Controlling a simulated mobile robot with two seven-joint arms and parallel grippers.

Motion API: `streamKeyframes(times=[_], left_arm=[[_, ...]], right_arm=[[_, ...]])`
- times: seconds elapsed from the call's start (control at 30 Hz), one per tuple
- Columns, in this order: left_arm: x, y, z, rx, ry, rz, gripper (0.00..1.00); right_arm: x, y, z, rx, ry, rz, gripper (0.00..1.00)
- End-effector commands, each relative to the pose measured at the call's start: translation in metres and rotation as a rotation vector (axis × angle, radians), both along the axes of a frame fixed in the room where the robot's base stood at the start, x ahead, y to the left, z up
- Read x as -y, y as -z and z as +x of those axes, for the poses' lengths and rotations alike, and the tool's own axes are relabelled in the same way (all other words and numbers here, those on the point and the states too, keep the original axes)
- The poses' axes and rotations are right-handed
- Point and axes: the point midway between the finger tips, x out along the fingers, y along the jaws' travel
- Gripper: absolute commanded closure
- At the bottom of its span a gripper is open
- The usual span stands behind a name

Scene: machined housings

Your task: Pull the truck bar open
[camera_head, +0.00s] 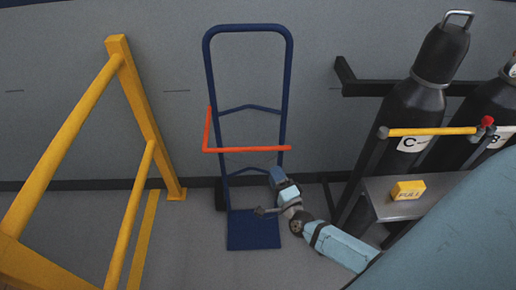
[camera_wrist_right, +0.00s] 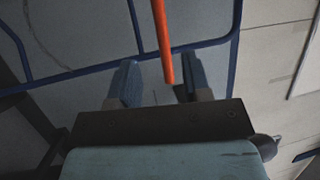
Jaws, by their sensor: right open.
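The blue hand truck (camera_head: 287,75) stands upright against the grey wall, with its flat toe plate (camera_head: 252,232) on the floor. The orange truck bar (camera_head: 240,150) crosses its frame and bends upward at its left end. My right gripper (camera_head: 274,170) is below the bar, near the bar's right end. In the right wrist view the gripper (camera_wrist_right: 158,74) is open, and the free end of the bar (camera_wrist_right: 163,45) shows between its two fingers, nearer the right one. I cannot tell whether they touch. My left gripper is not in view.
A yellow railing (camera_head: 145,120) stands at the left. Dark gas cylinders (camera_head: 408,115) stand at the right behind a yellow bar (camera_head: 432,131) with a red end. A yellow block marked PULL (camera_head: 408,190) sits on a grey shelf (camera_head: 390,210). Floor is clear around the toe plate.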

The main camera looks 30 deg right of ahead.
Motion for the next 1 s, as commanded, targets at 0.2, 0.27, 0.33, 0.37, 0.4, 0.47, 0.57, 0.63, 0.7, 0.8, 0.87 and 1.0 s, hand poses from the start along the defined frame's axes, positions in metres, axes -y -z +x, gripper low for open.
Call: streamKeyframes(times=[0.2, 0.27, 0.33, 0.37, 0.4, 0.47, 0.57, 0.63, 0.7, 0.8, 0.87, 1.0], left_arm=[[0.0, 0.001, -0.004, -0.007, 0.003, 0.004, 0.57], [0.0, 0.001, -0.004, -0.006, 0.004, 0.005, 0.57], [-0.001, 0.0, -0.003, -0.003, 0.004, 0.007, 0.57], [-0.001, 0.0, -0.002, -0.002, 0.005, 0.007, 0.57], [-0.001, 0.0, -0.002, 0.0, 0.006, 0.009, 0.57], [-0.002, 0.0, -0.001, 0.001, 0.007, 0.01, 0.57], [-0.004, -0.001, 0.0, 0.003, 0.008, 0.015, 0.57], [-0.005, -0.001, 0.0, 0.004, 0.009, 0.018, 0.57], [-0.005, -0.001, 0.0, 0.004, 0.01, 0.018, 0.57], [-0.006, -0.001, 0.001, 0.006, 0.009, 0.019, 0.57], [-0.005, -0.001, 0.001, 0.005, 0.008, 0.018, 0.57], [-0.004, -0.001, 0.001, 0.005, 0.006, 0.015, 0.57]], right_arm=[[0.007, -0.011, 0.048, 0.003, 0.0, -0.003, 0.56], [0.008, -0.013, 0.06, 0.002, -0.001, -0.004, 0.56], [0.01, -0.015, 0.074, 0.001, 0.0, -0.004, 0.56], [0.011, -0.017, 0.079, 0.002, -0.001, -0.004, 0.56], [0.012, -0.018, 0.085, 0.001, -0.001, -0.003, 0.56], [0.013, -0.019, 0.094, 0.001, -0.002, -0.004, 0.56], [0.015, -0.02, 0.104, -0.001, -0.002, -0.003, 0.56], [0.015, -0.021, 0.108, -0.001, -0.002, -0.004, 0.56], [0.016, -0.021, 0.111, -0.001, -0.002, -0.004, 0.56], [0.016, -0.022, 0.112, -0.001, -0.002, -0.004, 0.56], [0.016, -0.022, 0.112, -0.001, -0.002, -0.004, 0.56], [0.016, -0.022, 0.112, -0.001, -0.002, -0.004, 0.6]])
